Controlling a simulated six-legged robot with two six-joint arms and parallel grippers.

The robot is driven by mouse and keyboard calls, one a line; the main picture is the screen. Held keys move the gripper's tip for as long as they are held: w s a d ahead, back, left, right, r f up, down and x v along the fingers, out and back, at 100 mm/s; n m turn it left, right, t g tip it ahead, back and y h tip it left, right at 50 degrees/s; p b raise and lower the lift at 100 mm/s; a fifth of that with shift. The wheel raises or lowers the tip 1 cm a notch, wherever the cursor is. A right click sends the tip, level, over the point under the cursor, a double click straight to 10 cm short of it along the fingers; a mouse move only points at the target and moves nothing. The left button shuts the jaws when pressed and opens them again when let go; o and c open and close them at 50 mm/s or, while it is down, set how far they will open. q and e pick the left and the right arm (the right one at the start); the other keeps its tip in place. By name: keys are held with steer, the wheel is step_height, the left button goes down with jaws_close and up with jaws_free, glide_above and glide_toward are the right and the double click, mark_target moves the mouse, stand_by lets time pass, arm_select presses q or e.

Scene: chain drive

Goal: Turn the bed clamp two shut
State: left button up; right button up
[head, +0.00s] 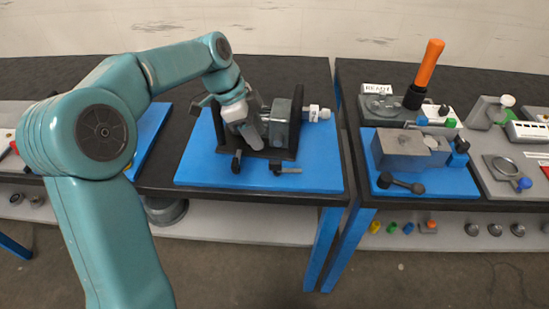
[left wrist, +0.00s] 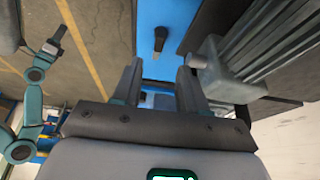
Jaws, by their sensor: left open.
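Two small dark clamp handles sit at the front of the blue plate (head: 315,180): one upright (head: 237,161) on the left, one lying sideways (head: 284,169) on the right. I cannot tell which is clamp two. My left gripper (head: 252,137) is open, above the plate and behind the handles, beside the grey machine block (head: 281,128). In the left wrist view its fingers (left wrist: 158,85) are apart with nothing between them. A dark handle (left wrist: 160,39) shows beyond them on the blue surface, apart from the fingertips. A teal arm with a dark end (left wrist: 55,40) shows at left there.
A black bracket (head: 297,105) stands around the block. A ribbed grey body (left wrist: 255,60) is close to one finger in the left wrist view. On the right table are another blue plate (head: 430,184), a grey block (head: 398,146) and an orange-handled tool (head: 428,65).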

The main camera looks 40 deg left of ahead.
mark_target(274, 162)
arm_select(q)
steer(key=x, duration=1)
steer(key=shift+s, duration=0.1)
jaws_close()
